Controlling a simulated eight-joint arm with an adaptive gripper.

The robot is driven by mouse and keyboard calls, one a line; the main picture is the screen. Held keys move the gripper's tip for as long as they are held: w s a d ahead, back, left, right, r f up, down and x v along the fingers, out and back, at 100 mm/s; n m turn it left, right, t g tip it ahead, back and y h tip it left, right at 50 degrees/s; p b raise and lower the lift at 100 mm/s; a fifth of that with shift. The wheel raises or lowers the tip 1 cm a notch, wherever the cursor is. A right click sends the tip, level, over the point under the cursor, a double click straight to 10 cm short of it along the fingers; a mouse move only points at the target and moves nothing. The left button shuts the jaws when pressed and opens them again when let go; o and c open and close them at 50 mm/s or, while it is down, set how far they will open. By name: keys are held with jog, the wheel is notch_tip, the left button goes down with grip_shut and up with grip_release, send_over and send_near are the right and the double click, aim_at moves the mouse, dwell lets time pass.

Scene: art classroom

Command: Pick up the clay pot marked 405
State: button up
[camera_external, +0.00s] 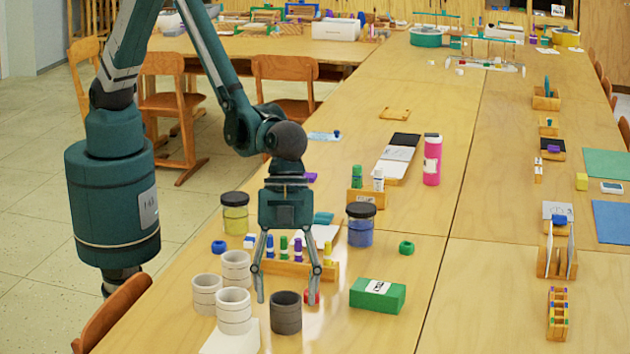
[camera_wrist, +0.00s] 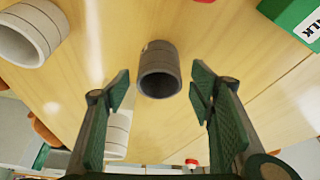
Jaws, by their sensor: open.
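A dark grey clay pot (camera_external: 286,316) stands on the table, and its open mouth shows in the wrist view (camera_wrist: 160,84). Pale clay pots stand to its left: a front one (camera_external: 234,312), a left one (camera_external: 206,298) and a back one (camera_external: 236,268). A pale pot also shows at the upper left of the wrist view (camera_wrist: 30,32). I cannot read 405 on any pot. My gripper (camera_external: 287,298) points down with its fingers apart and empty. In the wrist view the dark pot lies between and beyond the fingertips (camera_wrist: 160,92); contact is not visible.
A green box (camera_external: 377,296) with a white label lies to the right. A small red object (camera_external: 312,298) is beside the right finger. A wooden rack (camera_external: 300,268) with several coloured tubes stands behind. A yellow jar (camera_external: 235,218) and a blue jar (camera_external: 361,230) stand farther back.

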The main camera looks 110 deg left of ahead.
aim_at(286, 330)
jog(key=shift+x, duration=1.6)
jog(key=shift+d, duration=0.1)
jog(key=c, duration=1.1)
